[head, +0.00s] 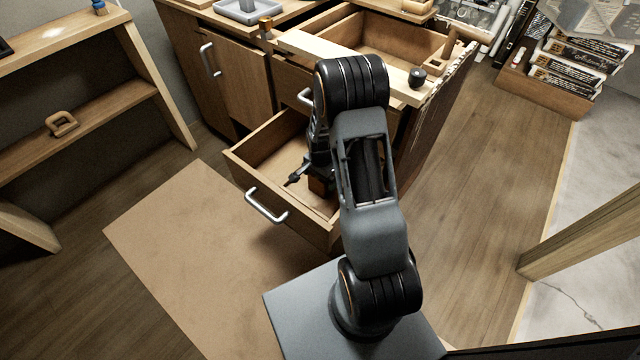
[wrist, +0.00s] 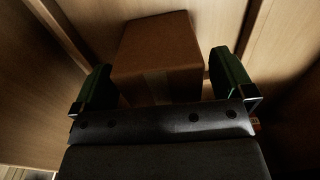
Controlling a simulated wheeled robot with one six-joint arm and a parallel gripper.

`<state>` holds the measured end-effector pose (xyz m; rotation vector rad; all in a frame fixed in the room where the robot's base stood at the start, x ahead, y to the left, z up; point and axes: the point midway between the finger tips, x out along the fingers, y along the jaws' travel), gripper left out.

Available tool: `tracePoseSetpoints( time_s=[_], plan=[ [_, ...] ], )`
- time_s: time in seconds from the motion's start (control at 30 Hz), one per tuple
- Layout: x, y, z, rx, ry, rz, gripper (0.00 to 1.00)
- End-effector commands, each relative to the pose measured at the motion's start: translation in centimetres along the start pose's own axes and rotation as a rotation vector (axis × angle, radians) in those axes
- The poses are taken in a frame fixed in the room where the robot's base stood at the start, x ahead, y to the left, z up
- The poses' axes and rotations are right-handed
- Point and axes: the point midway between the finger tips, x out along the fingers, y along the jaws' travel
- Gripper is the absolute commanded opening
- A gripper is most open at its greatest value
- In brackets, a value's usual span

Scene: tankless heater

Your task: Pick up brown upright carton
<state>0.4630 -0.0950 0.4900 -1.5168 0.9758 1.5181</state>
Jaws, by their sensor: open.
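The brown carton (wrist: 158,62) stands in the wrist view, between the two fingers of my gripper (wrist: 161,82). The fingers are apart, with a gap showing on each side of the carton. In the head view, a small part of the carton (head: 318,186) shows inside the open lower drawer (head: 262,150), mostly hidden behind my arm. My gripper (head: 305,182) reaches down into that drawer. The carton's base is hidden.
The drawer walls stand close around my gripper; its front has a metal handle (head: 266,207). An upper drawer (head: 385,45) is also open above. A shelf unit (head: 90,105) stands at the left. Boxes (head: 570,70) lie at the back right.

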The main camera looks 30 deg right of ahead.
Motion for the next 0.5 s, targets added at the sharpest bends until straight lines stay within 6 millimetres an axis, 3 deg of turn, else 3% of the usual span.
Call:
tracePoseSetpoints(
  time_s=[0.13,0.5],
  plan=[
    [-0.1,-0.03,-0.02,0.0,0.001,-0.001,1.0],
    [-0.12,-0.02,-0.02,0.0,0.001,-0.001,0.65]
  ],
)
